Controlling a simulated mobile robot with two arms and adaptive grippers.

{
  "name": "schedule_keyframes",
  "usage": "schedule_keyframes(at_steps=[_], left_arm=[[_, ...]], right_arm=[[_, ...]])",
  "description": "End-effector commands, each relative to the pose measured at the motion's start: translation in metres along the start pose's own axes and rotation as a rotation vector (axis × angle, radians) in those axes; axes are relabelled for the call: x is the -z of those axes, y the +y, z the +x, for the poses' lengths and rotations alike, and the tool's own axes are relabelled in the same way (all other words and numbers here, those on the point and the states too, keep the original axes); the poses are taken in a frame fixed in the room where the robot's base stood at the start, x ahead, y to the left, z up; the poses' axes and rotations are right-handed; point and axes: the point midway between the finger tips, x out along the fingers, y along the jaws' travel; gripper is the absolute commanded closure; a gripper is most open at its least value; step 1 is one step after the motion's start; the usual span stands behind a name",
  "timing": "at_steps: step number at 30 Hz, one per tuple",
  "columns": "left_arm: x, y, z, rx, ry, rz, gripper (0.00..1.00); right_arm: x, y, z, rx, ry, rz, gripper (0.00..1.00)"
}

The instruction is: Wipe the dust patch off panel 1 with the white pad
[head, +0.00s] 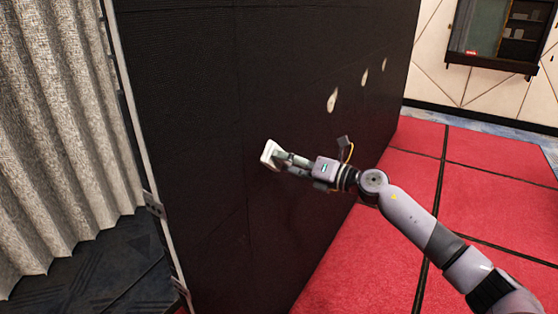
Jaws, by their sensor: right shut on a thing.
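The white pad (270,153) is held in my right gripper (281,159), which is shut on it. The pad is at or very close to the dark video wall (190,110); I cannot tell if it touches. Three pale patches show on the wall to the right of and above the pad. The nearest and largest patch (333,100) is clear of the pad. The middle patch (364,76) and the far patch (384,64) look smaller. No panel number is readable. Any surface behind the pad is hidden. My left gripper is not in view.
A grey pleated curtain (65,120) hangs left of the wall, beside its pale edge strip. Red floor mats (480,190) with dark seams lie to the right. A dark-framed cabinet or window (500,35) is on the pale far wall.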

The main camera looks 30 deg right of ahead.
Motion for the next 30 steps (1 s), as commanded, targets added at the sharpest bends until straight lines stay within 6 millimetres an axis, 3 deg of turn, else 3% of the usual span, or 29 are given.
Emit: schedule_keyframes(at_steps=[14, 24, 30], left_arm=[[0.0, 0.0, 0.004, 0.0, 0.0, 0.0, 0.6], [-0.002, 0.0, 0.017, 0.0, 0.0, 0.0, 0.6], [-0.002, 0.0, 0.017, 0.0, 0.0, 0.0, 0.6]], right_arm=[[0.0, 0.0, -0.01, 0.0, 0.0, -0.001, 0.65], [0.001, -0.001, -0.036, 0.001, 0.0, -0.002, 0.65], [0.0, 0.001, -0.038, -0.001, -0.001, 0.0, 0.65]])
